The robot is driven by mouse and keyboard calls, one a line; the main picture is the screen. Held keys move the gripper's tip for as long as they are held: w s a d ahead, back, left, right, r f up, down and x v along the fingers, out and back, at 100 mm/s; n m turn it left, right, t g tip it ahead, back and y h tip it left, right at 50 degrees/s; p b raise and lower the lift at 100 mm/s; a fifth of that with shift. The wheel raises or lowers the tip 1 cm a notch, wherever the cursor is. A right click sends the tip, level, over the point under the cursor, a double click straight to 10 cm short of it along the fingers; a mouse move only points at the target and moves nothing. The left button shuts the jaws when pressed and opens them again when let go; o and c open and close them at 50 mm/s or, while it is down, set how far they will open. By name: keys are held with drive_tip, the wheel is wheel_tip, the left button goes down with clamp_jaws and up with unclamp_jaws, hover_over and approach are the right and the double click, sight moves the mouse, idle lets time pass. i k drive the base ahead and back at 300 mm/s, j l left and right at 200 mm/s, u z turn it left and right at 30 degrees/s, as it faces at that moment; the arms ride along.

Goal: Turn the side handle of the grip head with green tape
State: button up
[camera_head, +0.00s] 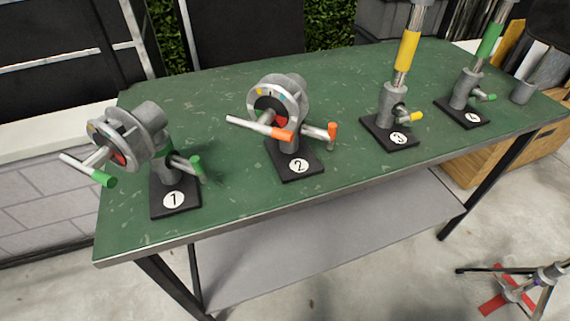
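The grip head with green tape (149,115) is on the stand marked 1 at the table's left. It is a grey round clamp head, tilted toward the left. A long metal handle (82,166) with a green tip sticks out from its face to the lower left. A shorter handle (183,163) with a green tip sticks out to the right, lower down by the post. A bit of green shows on the post below the head. My gripper is not in view, and nothing touches the head or its handles.
A similar head with orange tips (279,100) is on stand 2, close to the right. A yellow-taped post (407,50) is on stand 3 and a green-taped post (490,40) on stand 4. The green tabletop (225,180) is clear in front.

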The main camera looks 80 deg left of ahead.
sight(194, 166)
drive_tip(key=j+u, duration=0.15)
drive_tip(key=u, duration=1.3)
drive_tip(key=l+u, duration=0.1)
drive_tip(key=u, duration=2.65)
drive_tip(key=j, duration=0.1)
